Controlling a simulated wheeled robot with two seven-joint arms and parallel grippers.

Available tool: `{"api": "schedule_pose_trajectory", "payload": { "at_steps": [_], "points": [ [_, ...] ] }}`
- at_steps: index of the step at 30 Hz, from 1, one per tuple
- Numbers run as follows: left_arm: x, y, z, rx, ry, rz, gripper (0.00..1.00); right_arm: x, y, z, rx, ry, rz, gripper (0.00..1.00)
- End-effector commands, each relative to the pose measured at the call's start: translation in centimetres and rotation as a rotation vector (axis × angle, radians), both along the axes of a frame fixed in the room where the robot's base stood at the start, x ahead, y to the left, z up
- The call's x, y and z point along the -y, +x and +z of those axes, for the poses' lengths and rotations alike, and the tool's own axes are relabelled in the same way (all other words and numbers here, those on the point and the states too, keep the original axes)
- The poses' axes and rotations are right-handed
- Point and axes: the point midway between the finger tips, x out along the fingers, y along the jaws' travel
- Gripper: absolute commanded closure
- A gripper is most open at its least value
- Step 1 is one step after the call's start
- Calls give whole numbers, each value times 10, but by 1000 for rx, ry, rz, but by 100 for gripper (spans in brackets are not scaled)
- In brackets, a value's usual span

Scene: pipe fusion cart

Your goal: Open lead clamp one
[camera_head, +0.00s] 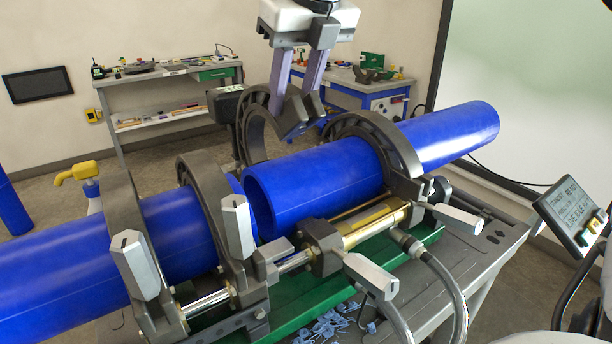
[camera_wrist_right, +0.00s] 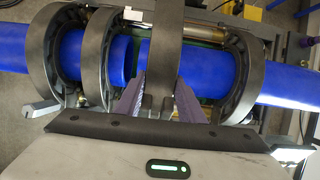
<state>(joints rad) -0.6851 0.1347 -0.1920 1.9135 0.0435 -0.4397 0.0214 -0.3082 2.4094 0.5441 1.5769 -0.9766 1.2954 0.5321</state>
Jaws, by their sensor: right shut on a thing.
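My right gripper (camera_head: 297,100) has its two purple fingers shut on the dark upper half of a clamp (camera_head: 258,122). This half stands raised behind the blue right-hand pipe (camera_head: 315,185), clear of its top. In the right wrist view the clamp half (camera_wrist_right: 165,50) rises between the fingertips. A silver latch handle (camera_head: 370,275) in front lies swung down. The other clamp on this pipe (camera_head: 375,140) still arches over it, and its handle (camera_head: 455,220) is also down. My left gripper is not in view.
Two dark clamps (camera_head: 205,190) close over the left blue pipe (camera_head: 60,265), with upright handles (camera_head: 238,228). A narrow gap separates the pipe ends. Blue shavings (camera_head: 335,325) lie on the cart below. A control screen (camera_head: 570,212) stands at right; benches stand behind.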

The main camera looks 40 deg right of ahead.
Motion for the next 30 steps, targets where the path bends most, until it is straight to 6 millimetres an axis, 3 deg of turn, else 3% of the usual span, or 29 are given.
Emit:
{"api": "schedule_pose_trajectory", "payload": {
  "at_steps": [7, 21, 30],
  "points": [
    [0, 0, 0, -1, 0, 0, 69, 1, 7, 6, 13, -3, -2, 83],
    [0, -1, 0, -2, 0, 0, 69, 5, 40, 31, 12, -1, -2, 83],
    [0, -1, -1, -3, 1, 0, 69, 5, 42, 32, 11, -1, -1, 83]
  ]
}}
